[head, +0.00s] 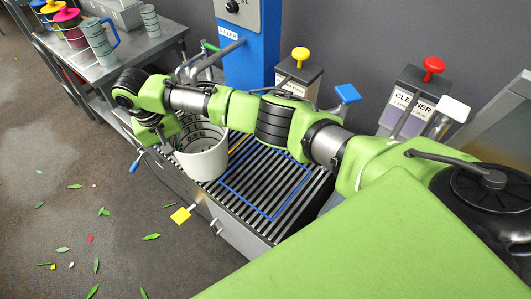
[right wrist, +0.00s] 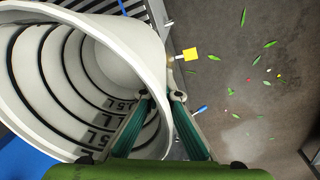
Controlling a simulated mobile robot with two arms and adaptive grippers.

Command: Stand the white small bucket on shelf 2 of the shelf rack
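The white small bucket (head: 203,152) stands on the slatted grate at its left end, with its mouth up. In the right wrist view the bucket (right wrist: 140,35) fills the left side and looks empty, with black rings and "5 L" marks inside. My right arm reaches across from the right, and its gripper (head: 158,137) is at the bucket's left rim. In the wrist view the right gripper (right wrist: 162,97) has one finger inside the bucket and one outside, closed about the wall. My left gripper is not in view. I cannot make out the shelf rack.
A blue outline (head: 222,178) marks free grate right of the bucket. A blue filler post (head: 252,55) and a cleaner dispenser (head: 408,100) stand behind. A grey table (head: 150,45) at upper left holds colourful cans and a jug. Leaves and petals litter the floor (head: 110,230).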

